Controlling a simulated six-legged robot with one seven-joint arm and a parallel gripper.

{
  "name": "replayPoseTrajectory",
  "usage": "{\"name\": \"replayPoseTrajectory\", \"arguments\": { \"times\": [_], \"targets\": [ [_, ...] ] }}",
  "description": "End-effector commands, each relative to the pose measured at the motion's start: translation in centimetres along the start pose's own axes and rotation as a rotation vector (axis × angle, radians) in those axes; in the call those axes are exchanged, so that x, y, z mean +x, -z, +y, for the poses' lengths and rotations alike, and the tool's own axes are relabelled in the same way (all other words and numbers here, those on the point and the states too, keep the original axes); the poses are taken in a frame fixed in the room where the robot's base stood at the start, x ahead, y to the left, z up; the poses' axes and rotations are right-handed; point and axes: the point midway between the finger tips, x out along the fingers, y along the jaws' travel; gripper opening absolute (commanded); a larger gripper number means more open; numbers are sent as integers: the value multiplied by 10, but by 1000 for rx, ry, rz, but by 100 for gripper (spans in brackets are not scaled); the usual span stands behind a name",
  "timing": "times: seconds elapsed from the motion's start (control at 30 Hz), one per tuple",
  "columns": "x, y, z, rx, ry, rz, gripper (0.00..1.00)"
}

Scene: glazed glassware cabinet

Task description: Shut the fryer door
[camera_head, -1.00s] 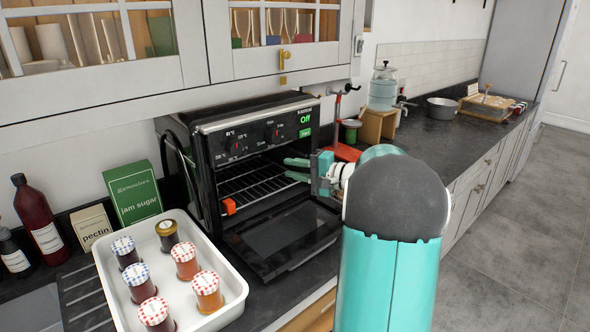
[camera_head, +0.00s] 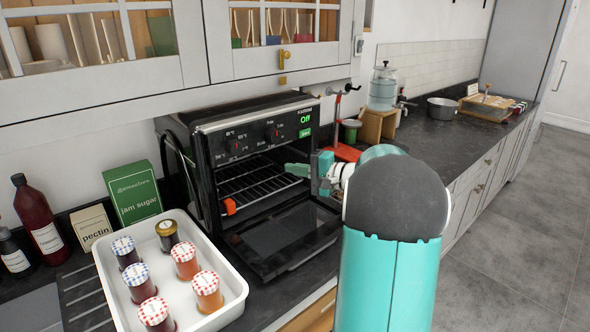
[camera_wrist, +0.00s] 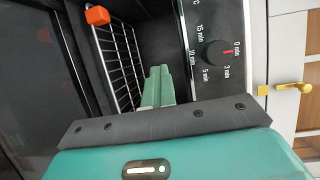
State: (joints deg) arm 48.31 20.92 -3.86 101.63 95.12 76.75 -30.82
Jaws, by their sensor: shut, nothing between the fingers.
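The fryer (camera_head: 255,150) is a black oven-like unit on the counter, with knobs and a green "Off" display on its front. Its door (camera_head: 285,238) is hinged down and lies open, roughly level, in front of the cavity. A wire rack (camera_head: 255,185) shows inside, with an orange block (camera_head: 230,206) at its front left. My gripper (camera_head: 290,168) is shut and empty, in front of the right side of the opening, above the door. In the wrist view my gripper's fingers (camera_wrist: 158,85) are together, between the rack (camera_wrist: 118,60) and the knob panel (camera_wrist: 215,50).
A white tray (camera_head: 238,290) of several lidded jars stands left of the door. A jam sugar box (camera_head: 133,192), pectin box (camera_head: 91,225) and bottles are behind it. A red stand (camera_head: 343,152) is right of the fryer. Glazed cabinets (camera_head: 275,75) hang above.

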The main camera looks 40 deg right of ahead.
Motion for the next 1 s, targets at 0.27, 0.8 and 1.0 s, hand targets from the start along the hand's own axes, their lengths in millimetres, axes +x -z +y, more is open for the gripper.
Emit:
{"name": "replayPoseTrajectory", "arguments": {
  "times": [0.27, 0.8, 1.0],
  "targets": [
    [0, 0, 0, 0, 0, 0, 0],
    [0, 0, 0, 0, 0, 0, 33],
    [-1, 0, 0, 0, 0, 0, 33]
  ]
}}
